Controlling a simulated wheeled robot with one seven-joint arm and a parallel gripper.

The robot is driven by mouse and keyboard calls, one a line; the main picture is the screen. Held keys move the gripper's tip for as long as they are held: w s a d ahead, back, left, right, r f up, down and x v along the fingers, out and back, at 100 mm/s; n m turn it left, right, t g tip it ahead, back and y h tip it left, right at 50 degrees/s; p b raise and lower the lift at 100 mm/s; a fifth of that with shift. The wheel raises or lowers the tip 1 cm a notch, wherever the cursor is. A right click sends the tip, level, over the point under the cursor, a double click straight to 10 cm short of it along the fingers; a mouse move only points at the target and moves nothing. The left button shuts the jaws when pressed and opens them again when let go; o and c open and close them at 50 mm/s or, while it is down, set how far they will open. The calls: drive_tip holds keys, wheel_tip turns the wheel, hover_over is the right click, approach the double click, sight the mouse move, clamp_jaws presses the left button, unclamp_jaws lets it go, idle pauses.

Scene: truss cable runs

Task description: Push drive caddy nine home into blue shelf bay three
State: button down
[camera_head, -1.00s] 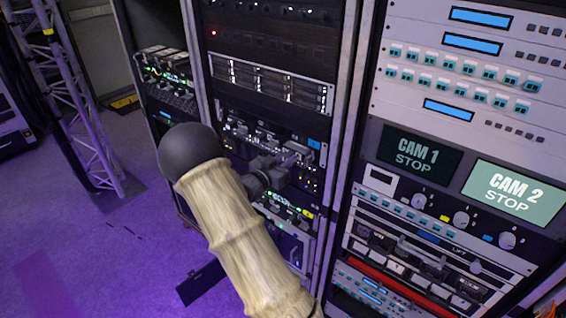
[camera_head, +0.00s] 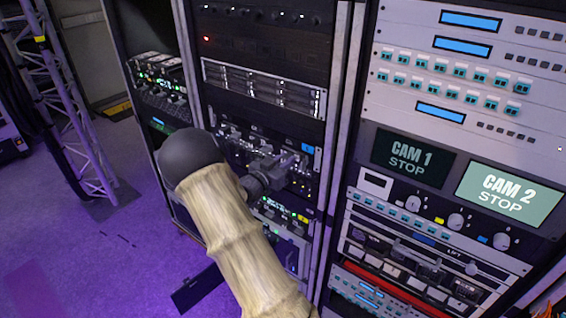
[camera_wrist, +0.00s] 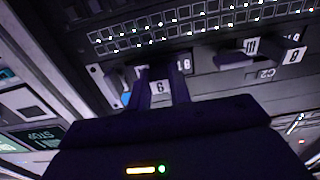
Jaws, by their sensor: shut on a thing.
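My gripper (camera_wrist: 161,80) is shut on the front of a drive caddy (camera_wrist: 160,87). The caddy's white label reads as an upside-down nine between the two fingers in the wrist view. In the head view my gripper (camera_head: 292,162) reaches the drive shelf (camera_head: 316,185) in the middle rack. A small blue tag (camera_head: 307,148) marks that shelf's right end, and blue also shows beside the left finger in the wrist view (camera_wrist: 125,98). The fingers and wrist hide the caddy's lower part and the bay mouth. I cannot tell how deep the caddy sits.
Neighbouring caddies with white labels (camera_wrist: 292,55) stand to the right in the wrist view, near a C2 marking (camera_wrist: 265,74). A server unit (camera_head: 262,90) sits above the shelf. The right rack holds CAM screens (camera_head: 508,187). A truss (camera_head: 75,120) stands left on open purple floor.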

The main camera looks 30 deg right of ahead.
drive_tip(key=shift+w+d, duration=0.15)
drive_tip(key=shift+d, duration=0.2)
drive_tip(key=c, duration=1.2)
unclamp_jaws()
drive_tip(key=shift+a, duration=0.1)
drive_tip(key=b+v, duration=0.3)
drive_tip(key=v, duration=1.4)
drive_tip(key=shift+a+r+b, duration=0.15)
drive_tip(key=shift+b, duration=0.2)
